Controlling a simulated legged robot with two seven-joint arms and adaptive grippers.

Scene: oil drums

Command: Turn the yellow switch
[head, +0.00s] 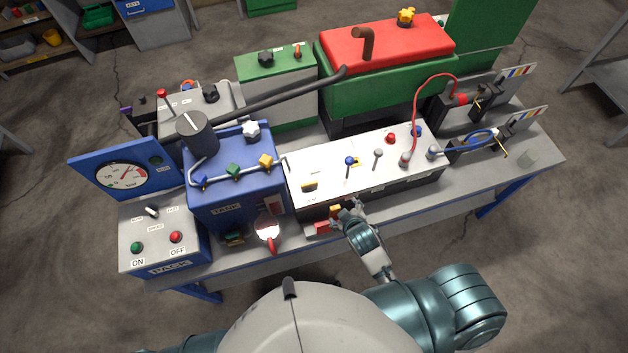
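Several yellow parts show, and I cannot tell which is the yellow switch. A small yellow-and-black part (309,187) sits at the left of the white console (325,170). A yellow piece (355,161) lies beside the blue-knobbed lever. A yellow handle (265,161) is on the blue tank. A yellow knob (406,16) tops the red lid. A yellow-orange part (335,211) is on the console's front, beside my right gripper (344,208). That gripper is close to the console's front edge; its fingers are small and partly hidden. My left gripper is not in view.
A red part (321,228) sits just left of my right gripper. The blue tank (230,205) and the pack box (165,235) with ON and OFF buttons stand at left. Behind are a green box (277,90) and the red-lidded green box (388,75). Red and blue hoses lie right.

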